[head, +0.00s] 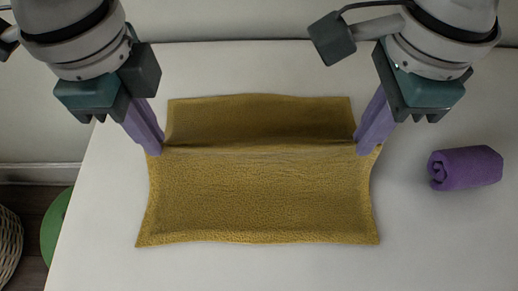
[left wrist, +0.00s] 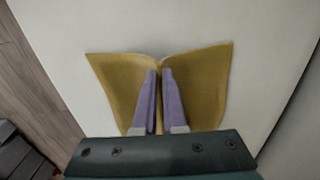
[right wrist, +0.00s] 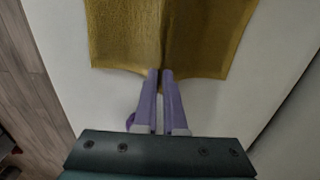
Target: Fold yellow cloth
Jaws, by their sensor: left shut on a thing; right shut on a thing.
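The yellow cloth (head: 258,195) lies spread on the white table, with a raised crease running across it from left to right. The part behind the crease is narrower and darker than the part in front. My left gripper (head: 155,150) is shut on the cloth at the left end of the crease; the left wrist view shows the cloth (left wrist: 205,90) on both sides of the fingers (left wrist: 160,75). My right gripper (head: 364,150) is shut on the cloth at the right end; its fingers (right wrist: 160,75) meet the cloth's edge (right wrist: 190,40) in the right wrist view.
A rolled purple cloth (head: 465,167) lies on the white table (head: 300,270) to the right, apart from the yellow cloth. A wall stands behind the table. A green round thing (head: 52,225) and a wicker basket (head: 8,245) are off the table at the left.

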